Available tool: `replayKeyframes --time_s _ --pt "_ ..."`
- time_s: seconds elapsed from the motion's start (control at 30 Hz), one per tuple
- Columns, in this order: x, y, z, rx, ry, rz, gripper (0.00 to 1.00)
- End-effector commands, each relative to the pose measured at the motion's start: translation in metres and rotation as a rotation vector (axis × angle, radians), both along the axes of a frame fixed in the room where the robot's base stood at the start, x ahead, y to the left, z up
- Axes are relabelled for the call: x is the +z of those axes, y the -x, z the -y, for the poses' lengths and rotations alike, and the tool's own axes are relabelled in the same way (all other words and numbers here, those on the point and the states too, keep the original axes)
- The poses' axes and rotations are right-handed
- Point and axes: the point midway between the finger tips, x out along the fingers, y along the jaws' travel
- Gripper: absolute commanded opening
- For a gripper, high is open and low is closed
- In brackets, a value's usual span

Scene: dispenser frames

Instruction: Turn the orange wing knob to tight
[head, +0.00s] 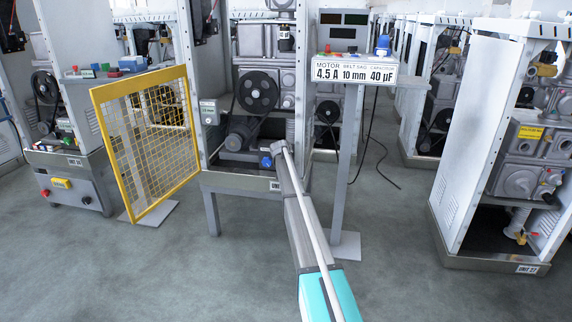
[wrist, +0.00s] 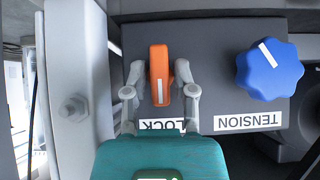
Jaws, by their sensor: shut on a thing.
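The orange wing knob (wrist: 159,60) sits on a dark grey panel (wrist: 215,50) in the wrist view. Its wing stands upright in the picture, with a white mark at its lower end. My gripper (wrist: 161,70) has one finger on each side of the wing and is shut on it. A label reading LOCK (wrist: 160,127), upside down and partly covered by my gripper, lies below the knob. In the head view my arm hides the orange knob.
A blue TENSION knob (wrist: 270,69) is on the same panel, right of the orange one, and shows in the head view (head: 265,162). A white post with a bolt (wrist: 75,107) stands close left. A yellow mesh guard (head: 146,140) stands left of the unit.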

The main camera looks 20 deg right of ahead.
Motion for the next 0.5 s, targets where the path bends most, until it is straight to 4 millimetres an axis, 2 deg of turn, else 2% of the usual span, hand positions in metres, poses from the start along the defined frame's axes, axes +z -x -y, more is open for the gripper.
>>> replayKeyframes --time_s 0.03,0.07,0.17,0.5 --pt "0.0000 0.0005 0.0022 -0.003 0.001 -0.001 0.00" --pt "0.0000 0.0005 0.0022 -0.003 0.001 -0.001 0.39" --pt "0.0000 0.0005 0.0022 -0.002 0.002 -0.001 0.56" --pt "0.0001 0.0003 0.0011 -0.001 0.001 -0.001 0.56"
